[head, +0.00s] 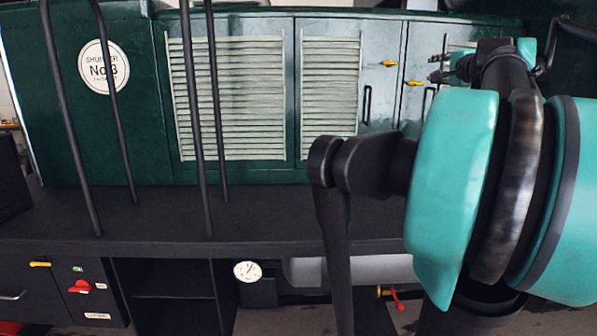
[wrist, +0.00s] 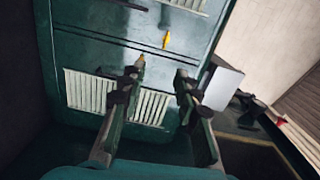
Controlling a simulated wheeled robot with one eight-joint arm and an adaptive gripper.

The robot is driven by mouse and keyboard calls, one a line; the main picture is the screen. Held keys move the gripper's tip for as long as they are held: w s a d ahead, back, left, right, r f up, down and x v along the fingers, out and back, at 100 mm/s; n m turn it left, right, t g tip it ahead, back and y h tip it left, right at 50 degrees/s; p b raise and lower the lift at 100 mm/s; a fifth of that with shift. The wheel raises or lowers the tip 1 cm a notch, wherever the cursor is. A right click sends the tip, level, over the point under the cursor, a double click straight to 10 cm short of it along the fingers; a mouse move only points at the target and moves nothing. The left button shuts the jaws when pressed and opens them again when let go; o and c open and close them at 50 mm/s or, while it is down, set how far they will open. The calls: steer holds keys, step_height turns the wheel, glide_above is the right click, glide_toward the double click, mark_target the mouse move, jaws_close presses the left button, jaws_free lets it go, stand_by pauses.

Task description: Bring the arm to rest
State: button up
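My arm (head: 450,190), teal and dark grey, fills the right side of the head view. It stands in front of the green tram cabinet. My gripper (wrist: 160,75) shows two dark fingers spread apart in the wrist view, with nothing between them. In the head view my gripper (head: 438,66) is small and partly hidden behind my arm, near the upper right of the cabinet. In the wrist view the green cabinet doors (wrist: 100,58) appear tilted beyond the fingers. I cannot tell the exact gap to them.
The cabinet has pale louvres (head: 228,98) and yellow latches (head: 390,63). Dark upright bars (head: 60,115) stand at left on a dark deck (head: 270,212). Below are a red knob (head: 80,287), a round gauge (head: 247,271) and a red lever (head: 397,301).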

steer(key=s+a+f+n+g+y, duration=0.1)
steer(key=s+a+f+n+g, duration=0.15)
steer(key=a+f, duration=0.6)
steer(key=s+a+f+n+g+y, duration=0.1)
steer(key=a+f+n+g, duration=0.25)
steer(key=f, duration=1.05)
steer(key=s+a+f+n+g+y, duration=0.2)
steer(key=a+f+n, duration=0.3)
steer(key=f, duration=0.7)
steer(key=s+a+f+n+g+h, duration=0.1)
steer(key=s+f+n+g+h, duration=0.1)
steer(key=s+f, duration=0.8)
steer(key=s+a+f+n+g+h, duration=0.1)
steer(key=s+f+n+g+h, duration=0.2)
steer(key=s+f, duration=0.8)
step_height(320, 180, down, 6)
steer(key=shift+s+a+r+n, duration=0.2)
steer(key=shift+r+n, duration=0.05)
steer(key=shift+n, duration=0.05)
